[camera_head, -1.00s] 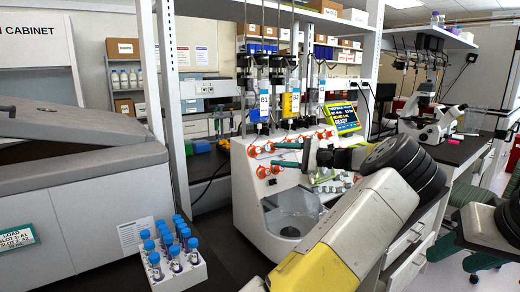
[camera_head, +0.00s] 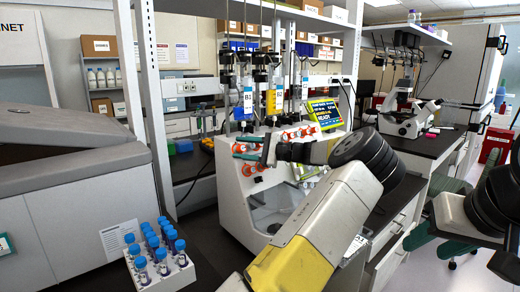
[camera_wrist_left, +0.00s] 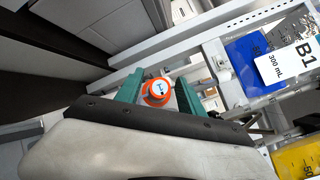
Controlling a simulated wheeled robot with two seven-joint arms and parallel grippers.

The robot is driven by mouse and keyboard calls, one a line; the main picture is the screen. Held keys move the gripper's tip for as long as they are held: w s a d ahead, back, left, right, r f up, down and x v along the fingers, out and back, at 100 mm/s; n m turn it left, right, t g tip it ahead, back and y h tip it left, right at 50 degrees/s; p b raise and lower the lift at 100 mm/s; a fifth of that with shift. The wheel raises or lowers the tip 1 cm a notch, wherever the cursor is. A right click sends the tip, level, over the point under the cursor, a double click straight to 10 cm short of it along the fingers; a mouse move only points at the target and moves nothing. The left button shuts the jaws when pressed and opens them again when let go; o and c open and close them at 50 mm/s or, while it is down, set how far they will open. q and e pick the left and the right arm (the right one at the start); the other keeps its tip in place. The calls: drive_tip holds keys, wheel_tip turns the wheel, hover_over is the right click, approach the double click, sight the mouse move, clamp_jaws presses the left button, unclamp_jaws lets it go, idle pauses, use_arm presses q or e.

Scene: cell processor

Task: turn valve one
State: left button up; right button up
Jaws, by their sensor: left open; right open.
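A white machine (camera_head: 228,200) has several orange valve knobs (camera_head: 247,169) on its front and top. My left gripper (camera_head: 246,149) is at the upper left knobs, its teal fingers pointing left. In the left wrist view an orange knob (camera_wrist_left: 157,91) with a white, dark-marked face sits between the teal fingers of my left gripper (camera_wrist_left: 158,92). The fingers are apart, with a small gap to the knob on the right. I cannot read the mark or tell whether the fingers touch the knob. My right gripper (camera_head: 430,232), at the lower right, is open and far from the valves.
Bottle B1 (camera_head: 247,99) and a yellow-labelled bottle (camera_head: 273,101) hang above the knobs. A lit screen (camera_head: 324,114) stands right of them. A rack of blue-capped tubes (camera_head: 180,277) is at the lower left. A microscope (camera_head: 408,120) stands on the right bench.

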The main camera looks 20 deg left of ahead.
use_arm(q)
clamp_jaws()
drive_tip(key=n+g+h, duration=0.1)
drive_tip(key=n, duration=0.1)
drive_tip(key=n+h, duration=0.1)
drive_tip(key=n, duration=0.1)
drive_tip(key=shift+n+g+h, duration=0.3)
drive_tip(key=shift+g+h, duration=0.1)
drive_tip(key=shift+n+h, duration=0.8)
drive_tip(key=shift+n, duration=0.3)
unclamp_jaws()
